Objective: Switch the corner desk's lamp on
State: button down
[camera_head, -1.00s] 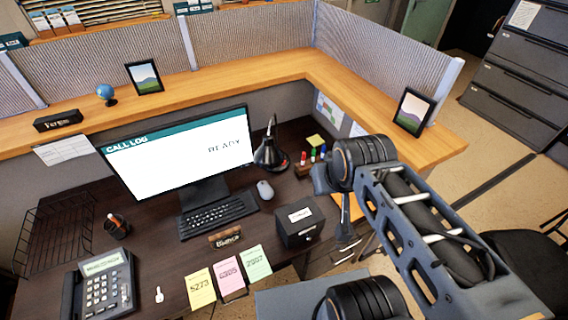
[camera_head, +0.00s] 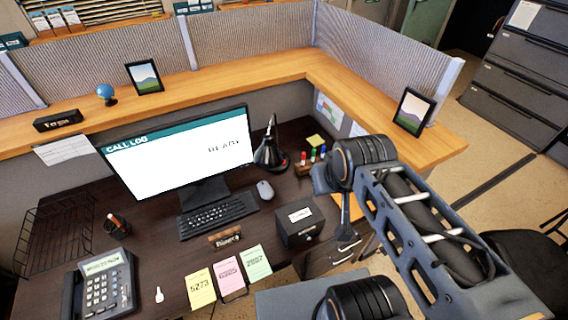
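The black desk lamp (camera_head: 270,154) stands on the dark corner desk (camera_head: 160,255), right of the monitor. Its shade hangs low, and I see no glow from it. A slim dark part of my gripper (camera_head: 345,215) seems to hang below that joint, right of the black box.
Close to the lamp are the monitor (camera_head: 185,155), mouse (camera_head: 265,190), black box (camera_head: 299,221) and a holder with coloured markers (camera_head: 305,167). A raised wooden ledge (camera_head: 225,88) runs behind, with a picture frame (camera_head: 413,111) at its right end.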

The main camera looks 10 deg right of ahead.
dwell(0.9)
notch_tip(320, 180, down, 6)
jog(key=b, duration=0.5)
jog(key=shift+w+g, duration=0.15)
jog(key=shift+g, duration=0.25)
dwell(3.7)
